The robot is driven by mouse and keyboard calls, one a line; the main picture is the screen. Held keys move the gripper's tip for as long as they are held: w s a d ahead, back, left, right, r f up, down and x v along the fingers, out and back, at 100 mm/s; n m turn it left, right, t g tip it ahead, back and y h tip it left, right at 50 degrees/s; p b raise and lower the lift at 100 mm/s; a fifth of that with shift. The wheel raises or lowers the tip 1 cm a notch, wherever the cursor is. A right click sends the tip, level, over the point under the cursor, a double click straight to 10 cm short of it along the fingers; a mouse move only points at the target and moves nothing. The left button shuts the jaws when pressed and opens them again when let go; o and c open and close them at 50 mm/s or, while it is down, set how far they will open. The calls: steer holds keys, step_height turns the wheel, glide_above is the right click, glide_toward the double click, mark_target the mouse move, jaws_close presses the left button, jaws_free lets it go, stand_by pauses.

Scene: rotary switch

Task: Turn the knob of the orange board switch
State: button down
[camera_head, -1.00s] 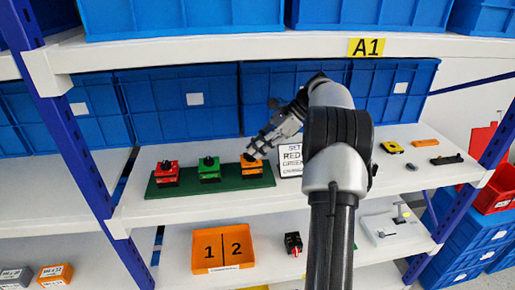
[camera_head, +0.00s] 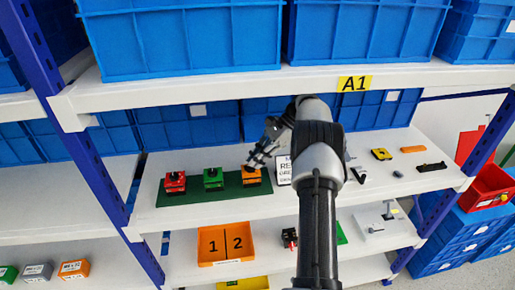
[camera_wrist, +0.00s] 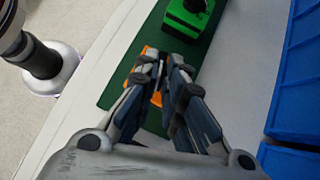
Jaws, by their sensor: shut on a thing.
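The orange switch (camera_head: 251,178) stands at the right end of the green board (camera_head: 200,198) on the middle shelf. My gripper (camera_head: 252,166) reaches down onto it from above. In the wrist view, the fingertips of my gripper (camera_wrist: 163,62) are close together over the orange switch (camera_wrist: 152,52), shut on its knob. The fingers hide the knob, so its angle cannot be seen. The green switch (camera_head: 213,178) is beside it and the red switch (camera_head: 175,182) is at the board's left end.
A white sign (camera_head: 284,171) stands close to the right of the board, partly behind my arm. Blue bins (camera_head: 190,125) line the back of the shelf. The upper shelf edge (camera_head: 250,85) runs above my arm. An orange two-part tray (camera_head: 226,243) is on the shelf below.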

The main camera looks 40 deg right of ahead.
steer(key=n+g+p, duration=0.1)
steer(key=p, duration=0.2)
steer(key=shift+w+a+f, duration=0.1)
steer(key=shift+a, duration=0.1)
steer(key=shift+f, duration=0.1)
steer(key=shift+f+y, duration=0.15)
steer(key=shift+y, duration=0.15)
steer(key=c, duration=1.7)
jaws_free()
steer(key=shift+a, duration=0.1)
steer(key=shift+r, duration=0.2)
steer(key=shift+d+f+b, duration=0.15)
steer(key=shift+d+b, duration=0.05)
steer(key=shift+b, duration=0.65)
steer(key=t+b, duration=0.1)
steer(key=b, duration=0.1)
steer(key=shift+f+m+b, duration=0.1)
steer(key=shift+m+b, duration=0.3)
steer(key=m+t+b, duration=0.1)
steer(key=b, duration=0.4)
steer(key=shift+h, duration=0.4)
